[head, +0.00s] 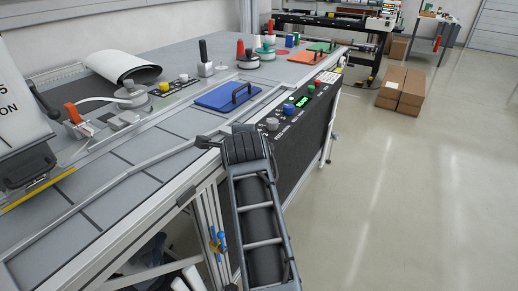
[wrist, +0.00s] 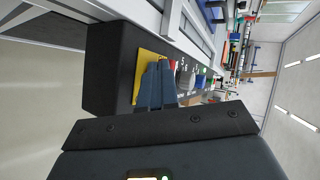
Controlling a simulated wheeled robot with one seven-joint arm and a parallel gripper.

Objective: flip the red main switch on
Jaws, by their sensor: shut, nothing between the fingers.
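My gripper (wrist: 158,66) is shut and empty in the wrist view, its dark fingertips in front of a yellow plate (wrist: 146,66) on the end of a black control box. A small bit of red (wrist: 173,64) shows just right of the fingertips. I cannot tell whether it is part of the red main switch; most of the plate's middle is hidden behind the fingers. Whether the fingers touch anything is unclear. In the head view my arm covers the near end of the black control panel (head: 300,140), and the fingers and the switch do not show.
The worktable (head: 150,148) above holds a blue plate with a handle (head: 228,97). The floor to the right is clear up to cardboard boxes (head: 402,90).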

